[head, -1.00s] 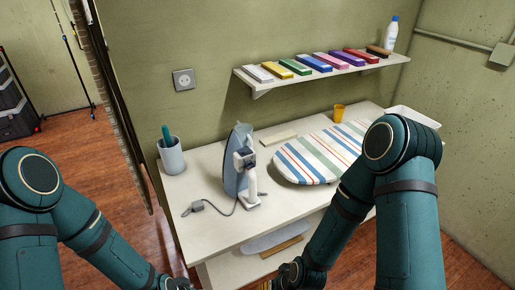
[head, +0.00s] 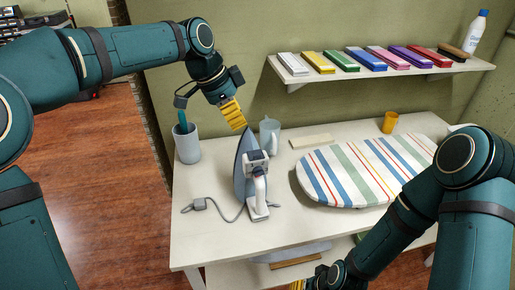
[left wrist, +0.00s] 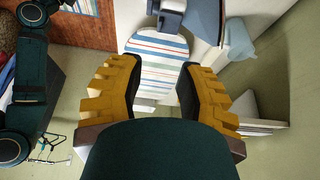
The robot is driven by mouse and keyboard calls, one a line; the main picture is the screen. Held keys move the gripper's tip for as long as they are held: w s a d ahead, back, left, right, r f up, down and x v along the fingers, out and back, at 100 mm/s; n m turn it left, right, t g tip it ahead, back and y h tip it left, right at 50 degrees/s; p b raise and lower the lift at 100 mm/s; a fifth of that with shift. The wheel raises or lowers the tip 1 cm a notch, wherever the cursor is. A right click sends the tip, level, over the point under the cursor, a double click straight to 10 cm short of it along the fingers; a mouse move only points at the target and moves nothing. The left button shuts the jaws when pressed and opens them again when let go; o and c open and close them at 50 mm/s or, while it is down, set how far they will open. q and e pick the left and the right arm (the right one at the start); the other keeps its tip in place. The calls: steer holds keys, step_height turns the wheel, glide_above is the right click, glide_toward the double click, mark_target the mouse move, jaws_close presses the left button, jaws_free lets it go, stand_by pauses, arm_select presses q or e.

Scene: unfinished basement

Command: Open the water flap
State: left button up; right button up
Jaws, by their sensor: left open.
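The iron (head: 243,170) stands upright on its heel on the white table, with a blue-grey soleplate and a white and blue handle. Its water flap is too small to make out. My left gripper (head: 234,113) is above the iron's tip, pointing down, apart from it. In the left wrist view the yellow fingers of my left gripper (left wrist: 158,72) are spread with nothing between them; part of the iron (left wrist: 205,18) shows at the top edge. A translucent jug (head: 270,132) stands behind the iron. My right gripper (head: 298,285) is mostly cut off at the bottom edge.
A striped ironing board (head: 335,178) lies right of the iron. A grey cup (head: 187,145) stands at left and a yellow cup (head: 390,122) behind the board. The iron's cord (head: 215,208) lies in front. A wall shelf (head: 300,84) holds coloured boxes and a bottle.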

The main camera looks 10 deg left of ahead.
mark_target(257, 155)
arm_select(q)
steer(key=b+x, duration=0.2)
steer(key=x, duration=1.1)
steer(key=shift+d+f+b, duration=0.1)
steer(key=shift+f+b, duration=0.15)
steer(key=shift+b, duration=0.15)
steer(key=shift+o, duration=0.3)
jaws_close()
